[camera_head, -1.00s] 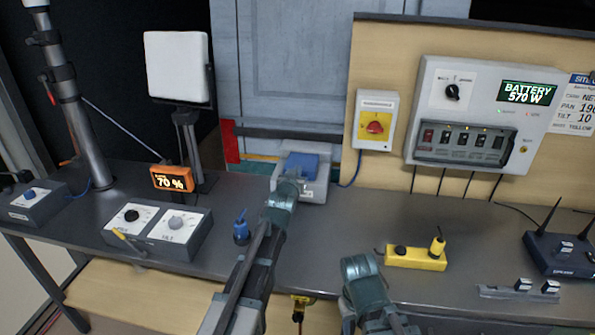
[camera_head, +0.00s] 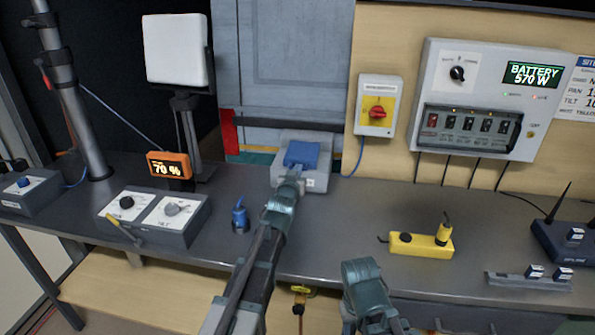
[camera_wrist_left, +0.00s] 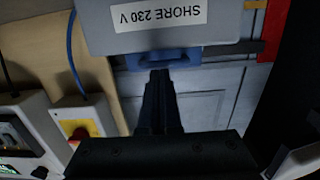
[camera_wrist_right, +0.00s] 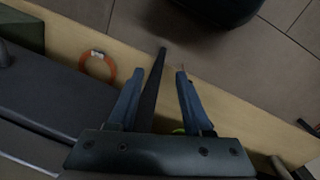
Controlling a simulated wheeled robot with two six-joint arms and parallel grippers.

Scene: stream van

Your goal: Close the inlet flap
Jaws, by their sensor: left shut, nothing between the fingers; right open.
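The inlet is a grey box (camera_head: 316,183) at the back of the bench, with a blue flap (camera_head: 302,153) on its top. The flap looks tilted up; its exact angle is hard to tell. In the left wrist view the box (camera_wrist_left: 215,35) appears upside down with a "SHORE 230 V" label, and the flap (camera_wrist_left: 165,58) shows at its edge. My left gripper (camera_head: 295,173) is shut and empty, its tips at the flap in the picture; contact is unclear. It also shows in the left wrist view (camera_wrist_left: 160,75). My right gripper (camera_wrist_right: 159,74) is open and empty, low at the bench front.
A red rotary switch (camera_head: 377,112) and battery panel (camera_head: 470,95) are on the wall to the right. A blue plug-like item (camera_head: 240,218), pan-tilt box (camera_head: 160,215) and yellow device (camera_head: 421,244) stand on the bench.

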